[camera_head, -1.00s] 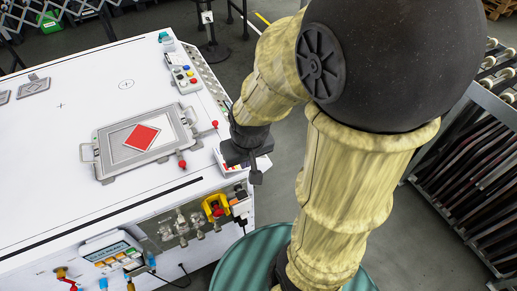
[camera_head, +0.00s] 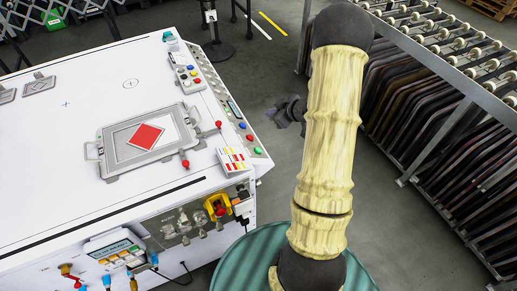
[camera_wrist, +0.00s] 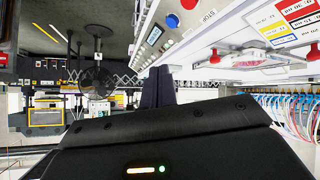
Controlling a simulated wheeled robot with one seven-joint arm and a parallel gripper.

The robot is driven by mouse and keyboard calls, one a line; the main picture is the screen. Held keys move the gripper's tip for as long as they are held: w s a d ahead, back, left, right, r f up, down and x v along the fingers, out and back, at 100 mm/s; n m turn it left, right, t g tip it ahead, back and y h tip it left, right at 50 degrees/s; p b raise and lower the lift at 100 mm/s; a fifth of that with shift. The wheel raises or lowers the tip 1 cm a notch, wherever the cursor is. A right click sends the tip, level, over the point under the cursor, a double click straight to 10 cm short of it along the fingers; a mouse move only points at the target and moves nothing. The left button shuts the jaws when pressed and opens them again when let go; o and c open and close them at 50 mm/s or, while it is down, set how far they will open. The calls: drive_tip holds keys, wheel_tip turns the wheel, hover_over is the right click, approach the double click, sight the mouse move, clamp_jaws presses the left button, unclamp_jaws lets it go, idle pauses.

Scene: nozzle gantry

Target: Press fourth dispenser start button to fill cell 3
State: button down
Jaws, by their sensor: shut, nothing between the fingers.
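My gripper (camera_head: 288,112) is at the right of the table in the head view, partly hidden behind my arm, and appears clear of the edge panel (camera_head: 228,97). In the wrist view its dark fingertips (camera_wrist: 158,86) are together and empty. The edge panel carries a blue button (camera_head: 241,125), a red button (camera_head: 249,137) and a green button (camera_head: 257,150). The wrist view shows a blue button (camera_wrist: 172,20) and a small green one (camera_wrist: 165,43) beyond the fingertips. I cannot tell which button is the fourth dispenser start, nor make out cell 3.
The white table (camera_head: 60,140) holds a framed plate with a red diamond (camera_head: 147,137), a button box (camera_head: 187,77) and a colour-striped label card (camera_head: 233,159). A roller rack (camera_head: 440,60) stands at the right. Grey floor lies between table and rack.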

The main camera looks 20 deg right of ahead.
sight(258, 151)
drive_tip(key=s+f+n+y, duration=0.1)
drive_tip(key=f+y, duration=0.1)
drive_tip(key=s+d+f+y, duration=0.1)
drive_tip(key=s+f+y, duration=0.1)
drive_tip(key=shift+s+d+n, duration=0.2)
drive_tip(key=shift+n, duration=0.2)
drive_tip(key=shift+a+f+b, duration=0.85)
drive_tip(key=shift+f+b, duration=0.35)
drive_tip(key=shift+a+f+b, duration=0.85)
drive_tip(key=shift+f+b, duration=0.35)
drive_tip(key=shift+a+f+b, duration=0.85)
drive_tip(key=shift+f+b, duration=0.35)
drive_tip(key=shift+a+f, duration=0.2)
drive_tip(key=shift+f, duration=0.1)
